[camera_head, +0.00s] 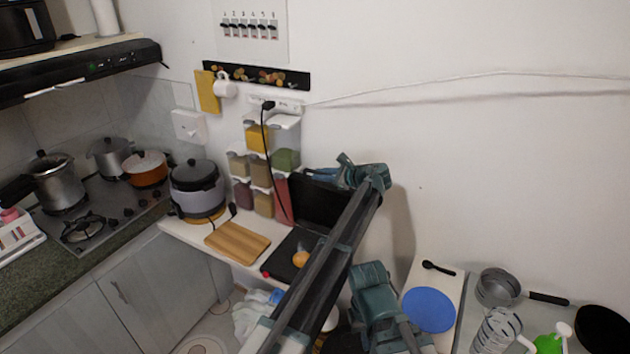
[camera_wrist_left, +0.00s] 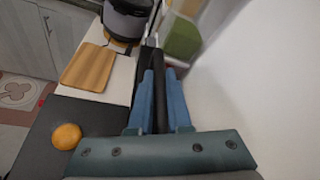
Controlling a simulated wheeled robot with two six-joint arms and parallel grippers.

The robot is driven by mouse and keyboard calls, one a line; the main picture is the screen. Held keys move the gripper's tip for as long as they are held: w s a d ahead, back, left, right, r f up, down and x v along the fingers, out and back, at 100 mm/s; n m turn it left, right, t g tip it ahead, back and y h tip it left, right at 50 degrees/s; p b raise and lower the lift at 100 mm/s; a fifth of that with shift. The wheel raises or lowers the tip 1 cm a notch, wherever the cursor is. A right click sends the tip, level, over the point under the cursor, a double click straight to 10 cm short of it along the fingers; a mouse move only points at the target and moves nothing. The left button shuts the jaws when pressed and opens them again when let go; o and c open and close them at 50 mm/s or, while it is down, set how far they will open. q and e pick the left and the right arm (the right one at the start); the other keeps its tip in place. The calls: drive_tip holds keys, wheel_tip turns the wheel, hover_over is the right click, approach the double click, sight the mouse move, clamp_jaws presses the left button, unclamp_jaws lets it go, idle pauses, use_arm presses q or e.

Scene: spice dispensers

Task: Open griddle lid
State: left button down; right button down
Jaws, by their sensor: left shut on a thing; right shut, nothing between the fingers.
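The black griddle stands on the white counter with its lid (camera_head: 322,203) raised steeply against the wall side. Its dark lower plate (camera_head: 279,262) is exposed and carries a round orange-brown food item (camera_head: 301,259). My left gripper (camera_head: 322,174) is shut on the lid's upper edge. In the left wrist view the dark lid (camera_wrist_left: 160,98) runs between my blue fingers, and the lower plate (camera_wrist_left: 98,117) lies to the left below. My left arm hides part of the griddle in the head view. My right gripper (camera_head: 372,285) is shut and empty, low and to the right, apart from the griddle.
A wooden board (camera_head: 237,243) and a rice cooker (camera_head: 197,190) stand left of the griddle. Spice dispensers (camera_head: 262,170) hang on the wall behind, with a black cable (camera_head: 265,135) hanging across them. A blue plate (camera_head: 429,309) and a pan (camera_head: 500,287) lie at right.

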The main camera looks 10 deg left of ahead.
use_arm(q)
drive_tip(key=shift+w+d, duration=0.3)
drive_tip(key=shift+w, duration=0.45)
drive_tip(key=shift+w+d, duration=0.3)
drive_tip(key=shift+w, duration=0.45)
drive_tip(key=c, duration=0.8)
unclamp_jaws()
drive_tip(key=shift+c, duration=0.2)
drive_tip(key=shift+r, duration=0.1)
use_arm(e)
drive_tip(key=shift+r, duration=0.15)
